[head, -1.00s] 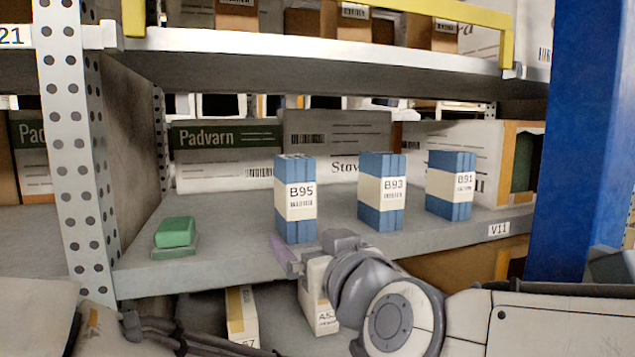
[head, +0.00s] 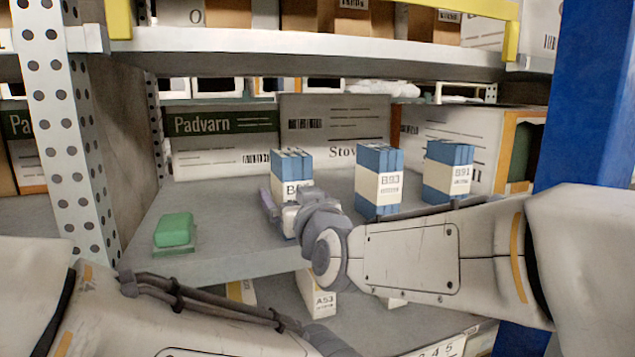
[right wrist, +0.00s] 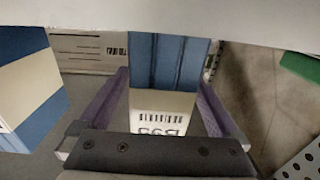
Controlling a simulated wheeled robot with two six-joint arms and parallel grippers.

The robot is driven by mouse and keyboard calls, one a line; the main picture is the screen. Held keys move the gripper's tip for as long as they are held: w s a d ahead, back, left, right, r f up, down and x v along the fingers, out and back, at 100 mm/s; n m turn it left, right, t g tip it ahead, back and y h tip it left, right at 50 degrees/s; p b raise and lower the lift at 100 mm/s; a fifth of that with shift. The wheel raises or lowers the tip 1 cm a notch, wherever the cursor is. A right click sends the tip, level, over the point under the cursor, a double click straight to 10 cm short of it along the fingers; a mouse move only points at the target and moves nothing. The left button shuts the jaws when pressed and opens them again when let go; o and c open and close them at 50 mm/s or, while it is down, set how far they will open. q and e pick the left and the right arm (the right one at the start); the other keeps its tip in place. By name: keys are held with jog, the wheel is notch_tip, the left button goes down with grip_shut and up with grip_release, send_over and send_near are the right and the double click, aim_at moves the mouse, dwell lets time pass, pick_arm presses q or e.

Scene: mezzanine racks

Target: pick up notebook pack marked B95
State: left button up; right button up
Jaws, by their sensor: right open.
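The notebook pack marked B95 (head: 291,163) is blue with a white label band. It stands upright on the middle shelf, its lower part hidden behind my right gripper (head: 277,207) in the head view. In the right wrist view the pack (right wrist: 166,98) shows upside down between the two purple fingers of my open right gripper (right wrist: 162,105). The fingers are on either side of it, and I cannot tell whether they touch it. My left arm shows at the lower left of the head view, but its gripper is out of sight.
Packs B93 (head: 378,182) and B91 (head: 447,172) stand to the right on the same shelf (head: 215,258). A green block (head: 174,230) lies to the left. Cartons (head: 225,140) stand behind. A perforated post (head: 62,130), blue upright (head: 600,100) and upper shelf edge (head: 300,46) bound the space.

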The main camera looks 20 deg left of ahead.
grip_shut()
jog(key=shift+r, duration=0.1)
jog(key=shift+r, duration=0.1)
